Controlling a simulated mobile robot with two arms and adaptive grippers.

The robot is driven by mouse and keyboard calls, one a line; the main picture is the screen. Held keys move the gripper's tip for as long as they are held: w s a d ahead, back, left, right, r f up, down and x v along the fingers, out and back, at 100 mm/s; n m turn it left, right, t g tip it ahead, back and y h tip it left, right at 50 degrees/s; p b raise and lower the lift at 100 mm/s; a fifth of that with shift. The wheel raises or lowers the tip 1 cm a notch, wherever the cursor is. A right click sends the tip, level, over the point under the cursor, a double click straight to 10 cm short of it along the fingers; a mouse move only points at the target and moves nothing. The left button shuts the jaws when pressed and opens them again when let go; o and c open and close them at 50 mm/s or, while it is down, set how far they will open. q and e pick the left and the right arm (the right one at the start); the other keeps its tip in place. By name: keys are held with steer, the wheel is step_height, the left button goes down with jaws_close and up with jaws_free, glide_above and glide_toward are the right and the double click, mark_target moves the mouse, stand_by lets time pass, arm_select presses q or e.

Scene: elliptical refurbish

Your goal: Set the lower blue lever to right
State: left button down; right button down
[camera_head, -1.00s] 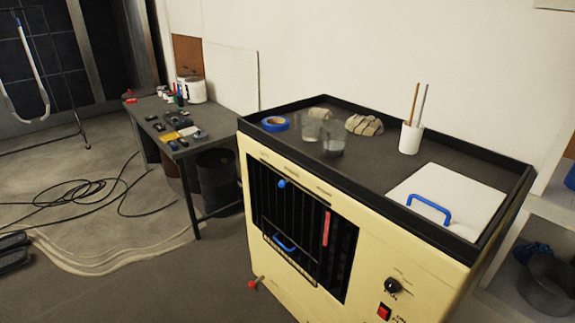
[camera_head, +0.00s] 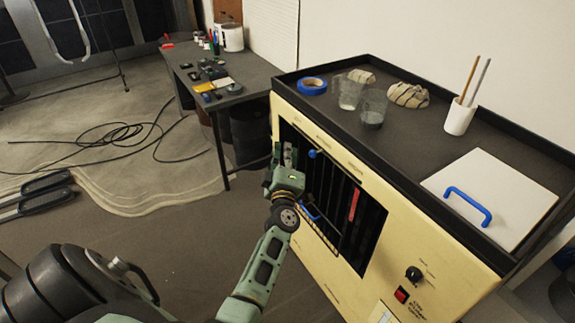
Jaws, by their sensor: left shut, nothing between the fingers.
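The cream cabinet (camera_head: 345,280) has a dark barred opening in its front. An upper blue knob (camera_head: 312,153) sits near the top of the bars. A lower blue lever (camera_head: 310,212) shows lower on the bars, partly hidden by my wrist. My left gripper (camera_head: 283,152) is in front of the opening's left edge, with its fingers pointing up beside the upper knob. It is shut and empty. I cannot tell whether it touches the cabinet. My right gripper is not in view.
A red bar (camera_head: 354,205) stands in the opening. A black dial (camera_head: 413,273) and a red switch (camera_head: 401,294) are at its right. The tray top holds glasses, blue tape (camera_head: 312,86) and a white lid (camera_head: 490,200). Cables (camera_head: 110,135) lie on the floor.

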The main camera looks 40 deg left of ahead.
mark_target(317, 152)
arm_select(q)
steer(key=w, duration=0.1)
steer(key=w+d+f+b, duration=0.1)
steer(key=w+d+b, duration=0.1)
steer(key=shift+w+f, duration=0.2)
steer(key=shift+f, duration=0.05)
stand_by(0.4)
